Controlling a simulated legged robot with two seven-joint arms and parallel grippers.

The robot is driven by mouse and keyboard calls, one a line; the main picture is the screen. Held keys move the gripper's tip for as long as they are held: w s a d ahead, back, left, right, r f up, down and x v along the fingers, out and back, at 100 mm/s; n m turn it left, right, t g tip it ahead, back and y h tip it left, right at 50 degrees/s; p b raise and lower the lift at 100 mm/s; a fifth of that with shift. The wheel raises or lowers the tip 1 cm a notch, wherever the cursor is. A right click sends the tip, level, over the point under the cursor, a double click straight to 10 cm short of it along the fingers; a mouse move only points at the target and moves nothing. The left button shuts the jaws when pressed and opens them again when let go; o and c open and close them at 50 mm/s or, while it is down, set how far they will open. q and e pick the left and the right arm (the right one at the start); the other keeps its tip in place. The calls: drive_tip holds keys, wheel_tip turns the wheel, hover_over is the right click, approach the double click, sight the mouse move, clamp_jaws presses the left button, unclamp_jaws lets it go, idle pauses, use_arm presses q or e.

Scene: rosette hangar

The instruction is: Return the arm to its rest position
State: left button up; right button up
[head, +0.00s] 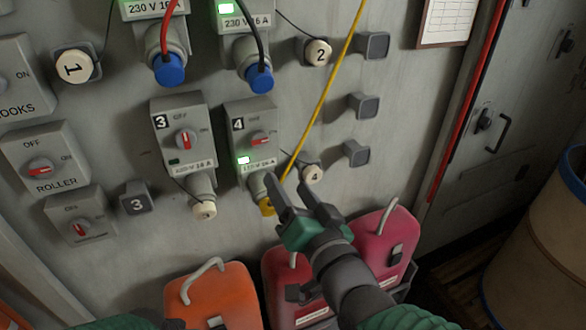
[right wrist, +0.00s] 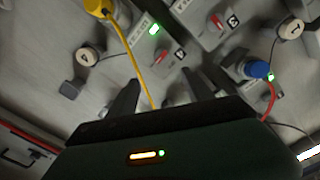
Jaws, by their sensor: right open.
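My right gripper (head: 288,175) is open and empty in front of the panel, in the head view just right of the yellow plug (head: 267,206) under switch box 4 (head: 252,135). The plug sits at that box's socket, apart from the fingers as far as I can tell. My left gripper is not in view.
Two blue plugs (head: 170,70) (head: 260,79) sit in the upper sockets. Box 3 (head: 183,135) has a capped socket. Several grey holders (head: 362,106) line the panel's right. A barrel (head: 545,255) stands at right.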

drive_tip(key=shift+s+d, duration=0.15)
drive_tip(key=shift+s, duration=0.45)
drive_tip(key=s+d+f+n+g+h, duration=0.15)
drive_tip(key=d+f+g, duration=0.3)
drive_tip(key=f, duration=0.65)
drive_tip(key=s+d+f+n+g+h, duration=0.1)
drive_tip(key=s+d+f+g+h, duration=0.25)
drive_tip(key=f, duration=0.75)
drive_tip(key=s+d+f+g, duration=0.6)
drive_tip(key=s+d+f, duration=0.2)
drive_tip(key=shift+f+n+g+h+p, duration=0.3)
drive_tip(key=shift+n, duration=0.15)
